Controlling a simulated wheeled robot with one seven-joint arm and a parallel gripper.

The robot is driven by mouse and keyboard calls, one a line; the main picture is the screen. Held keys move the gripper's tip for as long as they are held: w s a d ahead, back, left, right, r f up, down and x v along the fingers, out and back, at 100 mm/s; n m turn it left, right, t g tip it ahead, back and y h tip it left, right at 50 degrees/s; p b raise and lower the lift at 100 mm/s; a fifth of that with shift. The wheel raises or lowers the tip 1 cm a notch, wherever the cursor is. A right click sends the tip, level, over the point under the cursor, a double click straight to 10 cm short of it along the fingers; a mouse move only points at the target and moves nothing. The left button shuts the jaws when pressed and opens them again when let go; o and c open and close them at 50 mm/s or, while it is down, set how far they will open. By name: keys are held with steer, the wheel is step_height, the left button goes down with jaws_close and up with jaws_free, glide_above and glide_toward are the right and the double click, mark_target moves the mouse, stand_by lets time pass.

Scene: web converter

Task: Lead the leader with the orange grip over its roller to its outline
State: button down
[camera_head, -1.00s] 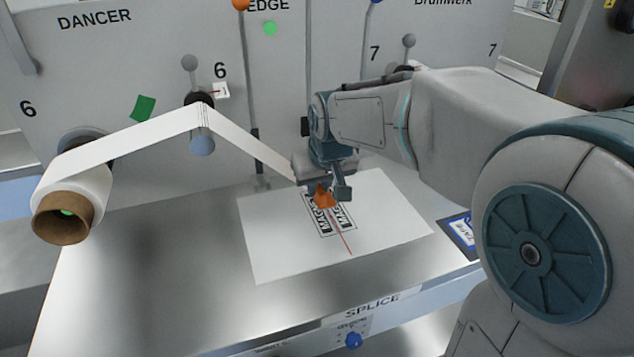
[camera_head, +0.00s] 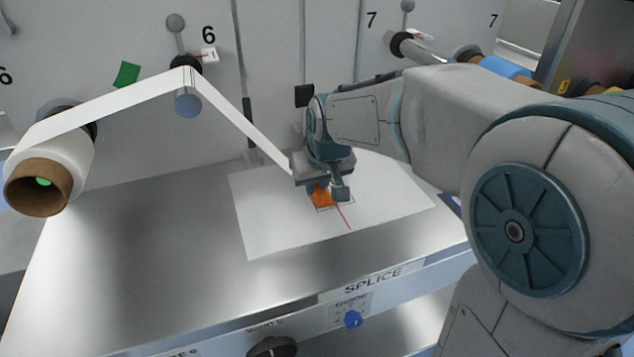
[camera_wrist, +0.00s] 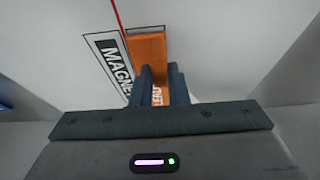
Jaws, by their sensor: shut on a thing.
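The white leader (camera_head: 240,122) runs from the roll with a brown core (camera_head: 38,190), over the blue-ended roller (camera_head: 188,103) at 6, and slopes down to my gripper (camera_head: 330,192). My gripper is shut on the orange grip (camera_head: 321,195) at the leader's end, low over the white sheet (camera_head: 270,220). In the wrist view the orange grip (camera_wrist: 147,46) sits between the fingers (camera_wrist: 158,85), beside and partly over the black outline with "MAGNET" lettering (camera_wrist: 112,62). Whether the grip touches the sheet cannot be told. Part of the outline is hidden by the grip and fingers.
A red line (camera_head: 343,217) runs across the sheet. The steel table (camera_head: 150,260) is bare to the left. The upright machine panel (camera_head: 290,40) stands behind. A blue knob (camera_head: 353,319) is on the table's front, and another roller (camera_head: 410,45) is at 7.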

steer(key=shift+s+f, duration=0.15)
steer(key=shift+f, duration=0.2)
stand_by(1.3)
steer(key=c, duration=1.3)
jaws_free()
steer(key=p+v, duration=0.1)
steer(key=v, duration=1.2)
steer(key=s+d+f+m+p, duration=0.1)
steer(key=s+d+p, duration=0.1)
steer(key=s+d, duration=0.1)
steer(key=s+d+f+m+g+p, duration=0.1)
steer(key=s+d+f+p, duration=0.1)
steer(key=s, duration=0.4)
steer(key=s+d+f+m+h+p, duration=0.1)
steer(key=s+d+p, duration=0.3)
steer(key=s, duration=0.1)
steer(key=shift+s+d+f, duration=0.25)
steer(key=shift+d+f, duration=0.1)
steer(key=shift+f, duration=0.05)
